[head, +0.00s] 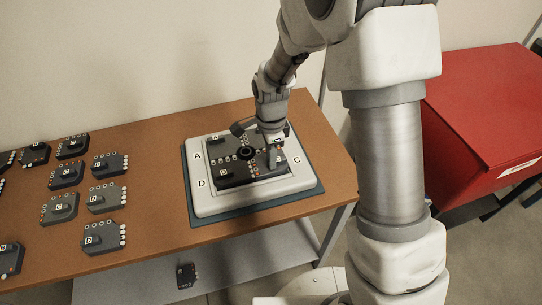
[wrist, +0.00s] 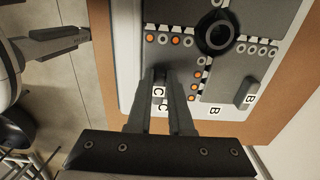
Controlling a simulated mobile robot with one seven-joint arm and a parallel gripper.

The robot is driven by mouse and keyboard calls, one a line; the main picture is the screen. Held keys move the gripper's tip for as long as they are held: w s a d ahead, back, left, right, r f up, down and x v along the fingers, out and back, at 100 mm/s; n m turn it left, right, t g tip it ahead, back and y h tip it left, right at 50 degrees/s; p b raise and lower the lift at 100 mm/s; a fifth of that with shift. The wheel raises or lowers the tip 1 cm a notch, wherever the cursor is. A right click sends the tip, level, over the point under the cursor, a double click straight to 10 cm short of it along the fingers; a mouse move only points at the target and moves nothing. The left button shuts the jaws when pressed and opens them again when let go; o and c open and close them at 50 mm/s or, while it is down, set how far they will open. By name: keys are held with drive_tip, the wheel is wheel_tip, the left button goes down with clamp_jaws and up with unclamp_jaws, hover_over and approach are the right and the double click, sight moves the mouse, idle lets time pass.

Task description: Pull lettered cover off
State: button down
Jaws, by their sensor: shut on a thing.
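A pale frame (head: 205,199) lettered A, C and D in the head view holds dark lettered covers around a black round hub (head: 246,153). The covers marked A (head: 215,139) and D (head: 225,172) sit in it. My gripper (head: 272,158) reaches down at the frame's right side, by the letter C. In the wrist view my gripper (wrist: 161,78) is shut on the raised handle of the C cover (wrist: 159,91), a finger on each side. The B cover (wrist: 245,90) lies to the right there. My gripper hides much of the C cover in the head view.
Several loose lettered covers, such as one marked D (head: 104,238), lie on the left of the brown table (head: 150,243). Another dark cover (head: 186,275) is on the lower shelf (head: 236,260). A red box (head: 480,120) stands at the right. A wall is behind the table.

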wheel_tip(320, 180, up, 17)
drive_tip(key=p, duration=1.2)
idle(0.5)
